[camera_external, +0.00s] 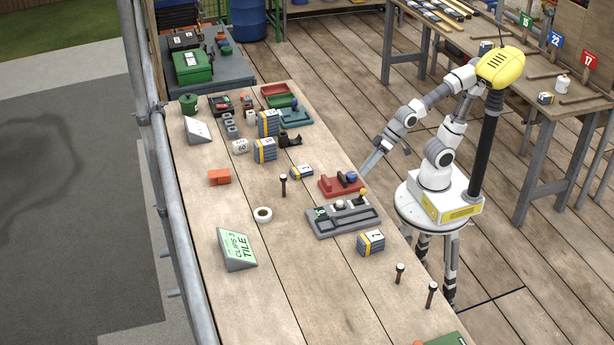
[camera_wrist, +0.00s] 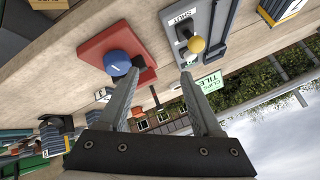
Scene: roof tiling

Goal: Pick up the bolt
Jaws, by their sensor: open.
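I take the bolt to be the dark piece with a blue knob (camera_external: 351,177) on a red base (camera_external: 327,188), at the right edge of the bench; I cannot be sure. In the wrist view the blue knob (camera_wrist: 117,63) sits on the red base (camera_wrist: 95,47), with the left fingertip overlapping its edge; contact is unclear. My gripper (camera_wrist: 159,80) is open, with nothing between its fingers. In the external view my gripper (camera_external: 385,163) is beside the bench edge, close to the blue knob. A grey panel (camera_external: 321,227) with a yellow knob (camera_wrist: 197,45) is next to the red base.
Upright dark pins (camera_external: 399,273) stand on the bench, along with striped boxes (camera_external: 371,243), a white tape ring (camera_external: 262,214) and a green-labelled wedge (camera_external: 237,250). Several trays and boxes crowd the far end. The bench's near left is mostly clear.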

